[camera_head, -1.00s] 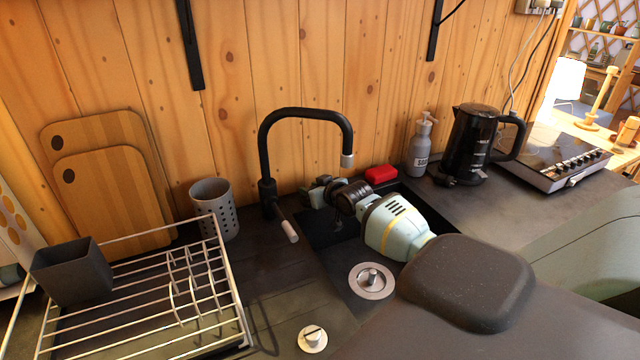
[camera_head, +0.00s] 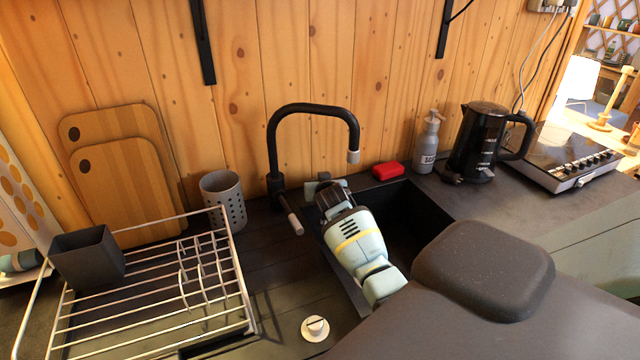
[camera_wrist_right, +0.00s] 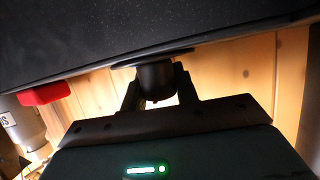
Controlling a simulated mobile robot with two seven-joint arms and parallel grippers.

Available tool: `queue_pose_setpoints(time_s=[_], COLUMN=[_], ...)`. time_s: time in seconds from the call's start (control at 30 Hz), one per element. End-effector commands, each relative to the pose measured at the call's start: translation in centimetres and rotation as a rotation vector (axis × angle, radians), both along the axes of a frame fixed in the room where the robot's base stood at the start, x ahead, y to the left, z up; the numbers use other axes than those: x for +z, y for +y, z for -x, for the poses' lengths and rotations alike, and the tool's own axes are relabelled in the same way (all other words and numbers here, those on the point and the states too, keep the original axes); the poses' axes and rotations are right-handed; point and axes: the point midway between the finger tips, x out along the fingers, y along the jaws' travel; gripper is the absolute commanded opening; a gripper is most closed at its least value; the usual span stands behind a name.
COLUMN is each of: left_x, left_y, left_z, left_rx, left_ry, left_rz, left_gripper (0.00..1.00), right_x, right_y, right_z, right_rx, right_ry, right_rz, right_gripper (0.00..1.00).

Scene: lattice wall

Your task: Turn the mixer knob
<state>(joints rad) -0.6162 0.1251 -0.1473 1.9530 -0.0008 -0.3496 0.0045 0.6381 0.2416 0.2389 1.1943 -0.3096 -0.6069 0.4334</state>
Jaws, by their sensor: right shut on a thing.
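The mixer knob (camera_wrist_right: 155,80) is a short black cylinder with a wide flat disc at its base, against the dark counter, in the right wrist view. The two fingers of my right gripper (camera_wrist_right: 157,88) are on either side of it and shut on it. In the head view my right gripper (camera_head: 321,184) is at the back edge of the sink, right beside the black tap (camera_head: 274,165) base; the knob is hidden there. The tap has a pale-tipped lever (camera_head: 291,218) pointing forward. My left gripper is not in view.
A red block (camera_head: 388,171) lies behind the sink (camera_head: 425,205), with a grey soap bottle (camera_head: 428,142) and black kettle (camera_head: 478,145) to the right. A perforated grey cup (camera_head: 223,198) and wire dish rack (camera_head: 150,300) stand left. A white round knob (camera_head: 315,328) is in front.

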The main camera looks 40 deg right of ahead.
Motion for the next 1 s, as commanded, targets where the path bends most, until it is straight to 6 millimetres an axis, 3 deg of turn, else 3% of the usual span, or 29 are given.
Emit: queue_pose_setpoints(time_s=[0.6, 0.63, 0.77, 1.0], left_x=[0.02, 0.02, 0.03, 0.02], left_y=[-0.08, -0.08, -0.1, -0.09], left_z=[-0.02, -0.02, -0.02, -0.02], left_rx=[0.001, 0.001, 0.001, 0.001], left_ry=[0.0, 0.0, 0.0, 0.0], left_rz=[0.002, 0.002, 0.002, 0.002], left_gripper=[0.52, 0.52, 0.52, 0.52], right_x=[0.3, 0.3, 0.25, 0.11], right_y=[-0.09, -0.09, -0.09, -0.06], right_z=[-0.05, -0.05, -0.04, 0.0], right_rx=[-0.029, -0.029, -0.029, -0.029], right_ry=[-0.005, -0.005, -0.004, -0.001], right_rz=[0.003, 0.003, 0.003, 0.002], right_gripper=[0.07, 0.32, 0.49, 0.52])
